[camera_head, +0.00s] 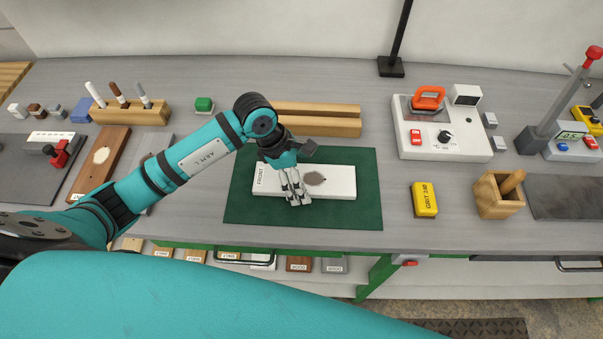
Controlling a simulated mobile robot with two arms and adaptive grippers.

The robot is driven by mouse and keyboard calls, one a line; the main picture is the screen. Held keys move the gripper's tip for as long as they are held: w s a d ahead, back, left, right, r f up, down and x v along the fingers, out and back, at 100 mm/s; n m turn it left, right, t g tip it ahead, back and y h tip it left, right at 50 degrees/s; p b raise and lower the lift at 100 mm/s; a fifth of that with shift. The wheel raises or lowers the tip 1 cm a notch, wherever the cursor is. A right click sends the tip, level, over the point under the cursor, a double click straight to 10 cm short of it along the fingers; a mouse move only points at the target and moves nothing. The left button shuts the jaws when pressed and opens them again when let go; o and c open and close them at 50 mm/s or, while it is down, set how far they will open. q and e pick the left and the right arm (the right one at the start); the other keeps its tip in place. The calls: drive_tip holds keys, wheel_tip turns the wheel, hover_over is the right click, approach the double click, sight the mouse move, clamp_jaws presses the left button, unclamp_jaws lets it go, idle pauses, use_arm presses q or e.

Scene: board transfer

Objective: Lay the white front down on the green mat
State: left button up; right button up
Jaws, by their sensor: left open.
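The white front (335,187) is a flat white board with the word FRONT at its left end and a greyish-brown oval patch right of its middle. It lies lengthwise on the green mat (250,213), inside the mat's edges. My left gripper (295,199) is open and points down over the middle of the board, hiding part of it. Whether the fingertips touch the board cannot be told. My right gripper is not in view.
Wooden rails (330,127) lie behind the mat. A yellow block (425,200) and a wooden box (490,205) stand to the right. A white device (405,137) stands back right. A brown board (88,180) lies at the left. Bench is bare between mat and yellow block.

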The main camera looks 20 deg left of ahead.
use_arm(q)
drive_tip(key=v, duration=1.1)
drive_tip(key=shift+a+r, duration=0.2)
drive_tip(key=shift+r, duration=0.1)
